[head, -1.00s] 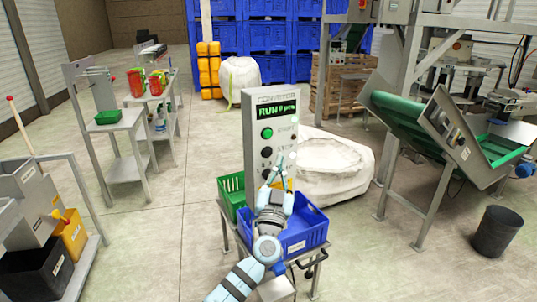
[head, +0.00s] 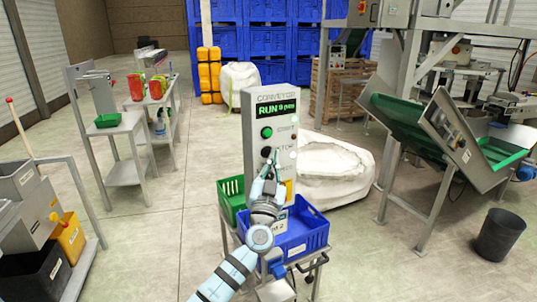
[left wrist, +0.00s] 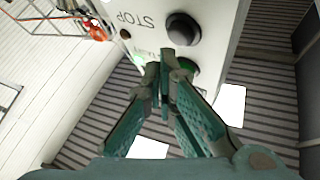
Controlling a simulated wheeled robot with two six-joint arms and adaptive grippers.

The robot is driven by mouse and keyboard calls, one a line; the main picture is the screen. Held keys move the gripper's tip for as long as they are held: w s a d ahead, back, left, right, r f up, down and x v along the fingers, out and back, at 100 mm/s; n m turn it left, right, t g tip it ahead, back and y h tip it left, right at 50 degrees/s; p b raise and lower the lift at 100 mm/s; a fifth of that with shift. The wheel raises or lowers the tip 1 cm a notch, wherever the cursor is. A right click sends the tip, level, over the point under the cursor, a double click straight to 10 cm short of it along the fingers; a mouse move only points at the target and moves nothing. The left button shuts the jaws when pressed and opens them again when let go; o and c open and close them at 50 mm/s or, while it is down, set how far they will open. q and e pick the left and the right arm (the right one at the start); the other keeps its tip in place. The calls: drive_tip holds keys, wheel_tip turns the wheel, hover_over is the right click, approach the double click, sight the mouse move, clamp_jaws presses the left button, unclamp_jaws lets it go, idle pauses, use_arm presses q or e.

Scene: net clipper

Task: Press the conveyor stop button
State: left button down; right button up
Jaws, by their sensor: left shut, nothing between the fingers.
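The grey conveyor control panel (head: 256,105) stands upright in the middle of the head view, its display (head: 277,109) reading RUN in green. A green button (head: 266,132) sits above the dark button (head: 266,152) beside the STOP label. In the left wrist view the panel is upside down, with the dark stop button (left wrist: 183,28) next to the STOP lettering and the green button (left wrist: 185,66) partly behind a finger. My left gripper (head: 270,165) is shut and empty, its tips close to the stop button; I cannot tell whether they touch. My right gripper is out of view.
A blue crate (head: 307,236) and a green crate (head: 231,191) sit on a cart by the panel's foot. A white sack (head: 330,168) lies behind. A green conveyor (head: 400,118) slopes at right. Shelving (head: 122,170) stands left, with open floor between.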

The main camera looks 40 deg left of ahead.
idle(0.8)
use_arm(q)
drive_tip(key=shift+w+a+b, duration=0.2)
drive_tip(key=shift+a+b, duration=0.2)
drive_tip(key=shift+b, duration=0.2)
drive_tip(key=shift+w+a+b, duration=0.15)
drive_tip(key=shift+a+b, duration=0.25)
drive_tip(key=shift+b, duration=0.15)
idle(0.4)
drive_tip(key=shift+d, duration=0.1)
drive_tip(key=shift+s+d, duration=0.35)
drive_tip(key=shift+d, duration=0.35)
